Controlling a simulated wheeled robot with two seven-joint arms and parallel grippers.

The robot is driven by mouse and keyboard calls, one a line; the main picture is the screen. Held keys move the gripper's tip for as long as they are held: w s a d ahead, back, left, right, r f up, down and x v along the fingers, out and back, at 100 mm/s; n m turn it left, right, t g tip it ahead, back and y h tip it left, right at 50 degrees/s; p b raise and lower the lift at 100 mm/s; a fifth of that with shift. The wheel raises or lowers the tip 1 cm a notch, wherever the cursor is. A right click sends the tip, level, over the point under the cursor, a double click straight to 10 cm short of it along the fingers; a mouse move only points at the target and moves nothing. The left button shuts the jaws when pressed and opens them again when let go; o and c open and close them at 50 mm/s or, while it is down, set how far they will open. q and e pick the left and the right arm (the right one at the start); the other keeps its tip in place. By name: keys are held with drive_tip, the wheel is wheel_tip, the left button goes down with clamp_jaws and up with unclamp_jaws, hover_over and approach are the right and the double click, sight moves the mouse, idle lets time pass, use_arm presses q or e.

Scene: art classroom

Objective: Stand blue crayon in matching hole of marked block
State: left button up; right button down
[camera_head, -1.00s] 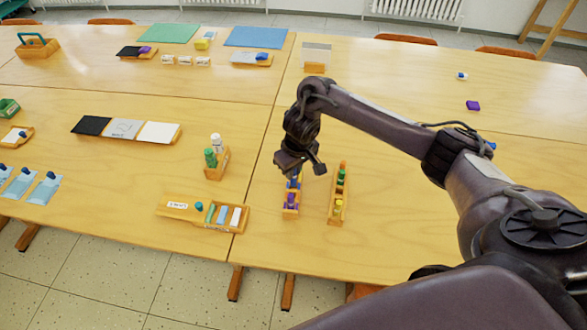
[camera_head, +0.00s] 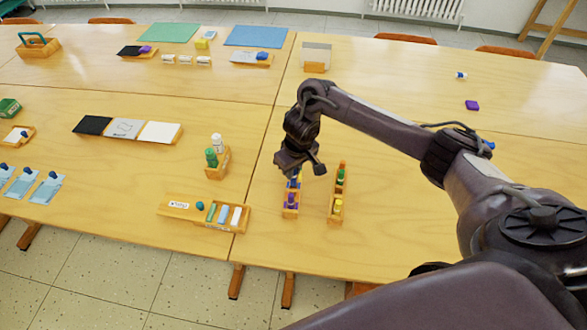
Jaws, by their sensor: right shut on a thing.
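My right gripper (camera_head: 301,168) is above the far end of a narrow wooden block (camera_head: 290,213) on the near right table. It is shut on the blue crayon (camera_head: 296,183), which shows as a small blue piece just below the fingers. I cannot tell whether the crayon's lower end is in a hole. A purple crayon (camera_head: 291,200) stands in the same block, nearer me. A second wooden block (camera_head: 336,218) stands beside it to the right, with a green crayon (camera_head: 340,177) and a yellow crayon (camera_head: 338,205). Any mark on the blocks is too small to read. My left gripper is not in view.
Left of the blocks are a wooden holder (camera_head: 223,170) with a green and a white bottle, and a labelled wooden tray (camera_head: 178,208). A purple block (camera_head: 472,105) lies at the far right. The table between gripper and holder is clear.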

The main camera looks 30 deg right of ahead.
drive_tip(key=shift+f+p, duration=0.75)
drive_tip(key=shift+f, duration=0.65)
idle(1.9)
drive_tip(key=c, duration=1.3)
unclamp_jaws()
drive_tip(key=shift+o, duration=1.1)
drive_tip(key=shift+r, duration=0.15)
drive_tip(key=shift+r+p, duration=2.9)
drive_tip(key=shift+p, duration=0.55)
